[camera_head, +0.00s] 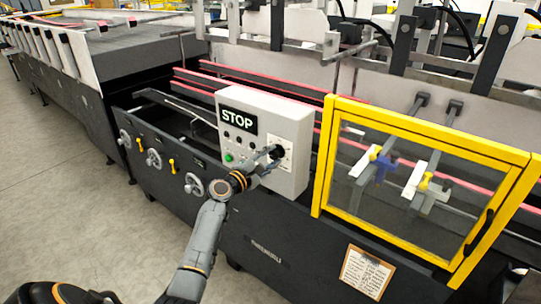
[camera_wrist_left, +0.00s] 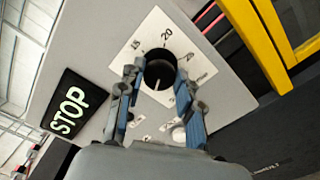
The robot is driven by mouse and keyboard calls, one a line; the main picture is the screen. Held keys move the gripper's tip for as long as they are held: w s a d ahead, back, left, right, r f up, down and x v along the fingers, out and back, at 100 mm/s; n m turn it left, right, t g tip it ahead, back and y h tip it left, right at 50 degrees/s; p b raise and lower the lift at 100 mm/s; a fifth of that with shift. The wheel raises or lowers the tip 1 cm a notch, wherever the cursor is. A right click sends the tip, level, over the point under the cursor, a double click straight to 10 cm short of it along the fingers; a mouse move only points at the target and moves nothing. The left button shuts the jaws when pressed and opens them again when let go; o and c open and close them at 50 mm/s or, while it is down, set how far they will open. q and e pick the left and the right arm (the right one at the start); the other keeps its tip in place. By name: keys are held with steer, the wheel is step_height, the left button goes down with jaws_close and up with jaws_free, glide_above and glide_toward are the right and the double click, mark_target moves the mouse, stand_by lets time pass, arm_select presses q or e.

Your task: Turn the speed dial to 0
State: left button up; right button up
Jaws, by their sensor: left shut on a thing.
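The speed dial is a black round knob (camera_head: 277,152) on a white scale plate (camera_head: 286,160) at the right of the grey control box's front. In the left wrist view the dial (camera_wrist_left: 160,68) sits between my fingers, with the numbers 15 and 20 readable on the plate. A small light mark shows on its lower side; I cannot tell its setting for sure. My left gripper (camera_head: 268,163) is shut on the dial, one blue-padded finger on each side in the left wrist view (camera_wrist_left: 158,80). My right gripper is not in view.
The control box (camera_head: 265,105) carries a STOP label (camera_head: 237,119), a green button (camera_head: 229,157) and dark buttons. A yellow-framed guard (camera_head: 322,165) stands to its right. Handwheels (camera_head: 193,184) are on the machine's side at left. A clipboard (camera_head: 367,272) hangs below the guard. Open floor lies at left.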

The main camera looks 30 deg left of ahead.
arm_select(q)
steer(key=shift+n, duration=0.6)
steer(key=o, duration=1.2)
steer(key=shift+a, duration=0.1)
steer(key=shift+c, duration=0.2)
steer(key=s, duration=1.2)
steer(key=shift+a, duration=0.45)
steer(key=shift+f, duration=0.1)
